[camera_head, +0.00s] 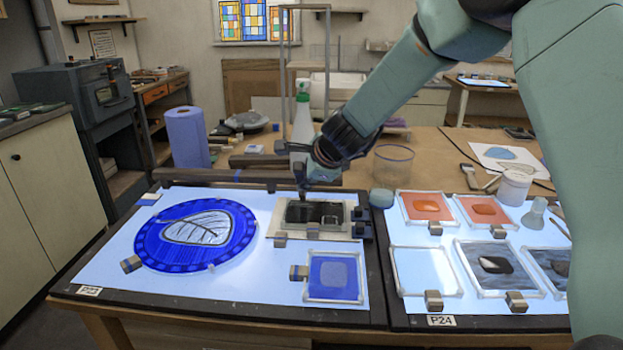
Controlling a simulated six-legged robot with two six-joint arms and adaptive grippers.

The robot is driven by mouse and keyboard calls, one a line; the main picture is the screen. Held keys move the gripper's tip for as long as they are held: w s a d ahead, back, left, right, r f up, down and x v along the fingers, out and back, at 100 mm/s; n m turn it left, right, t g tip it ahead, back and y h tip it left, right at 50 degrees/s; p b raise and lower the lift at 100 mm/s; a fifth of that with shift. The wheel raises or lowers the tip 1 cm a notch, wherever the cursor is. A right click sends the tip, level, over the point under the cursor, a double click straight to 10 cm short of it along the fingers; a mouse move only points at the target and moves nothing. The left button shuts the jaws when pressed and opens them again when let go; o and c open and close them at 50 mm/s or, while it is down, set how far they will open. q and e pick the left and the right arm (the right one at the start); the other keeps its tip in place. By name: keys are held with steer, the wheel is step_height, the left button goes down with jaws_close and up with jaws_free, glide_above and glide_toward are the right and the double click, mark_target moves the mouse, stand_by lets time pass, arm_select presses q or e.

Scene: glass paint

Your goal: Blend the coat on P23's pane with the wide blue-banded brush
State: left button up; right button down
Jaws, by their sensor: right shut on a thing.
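On the lit board labelled P23 (90,291), a small pane with a dark coat (325,215) lies in a pale frame, with small blocks around it. My right gripper (303,188) points down at the pane's upper left part. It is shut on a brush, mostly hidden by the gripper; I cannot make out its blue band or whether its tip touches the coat. My left gripper is not in view.
A round blue leaf panel (195,235) and a small blue pane (335,277) share the P23 board. The P24 board (441,321) at the right holds several framed panes. Behind stand a spray bottle (303,120), a blue roll (187,137) and a clear beaker (393,168).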

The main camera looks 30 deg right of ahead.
steer(key=shift+a, duration=0.1)
steer(key=shift+w+a, duration=0.15)
steer(key=shift+a, duration=0.05)
steer(key=shift+w+a, duration=0.55)
steer(key=shift+a, duration=0.35)
steer(key=shift+r, duration=0.15)
step_height(320, 180, up, 5)
steer(key=p, duration=0.5)
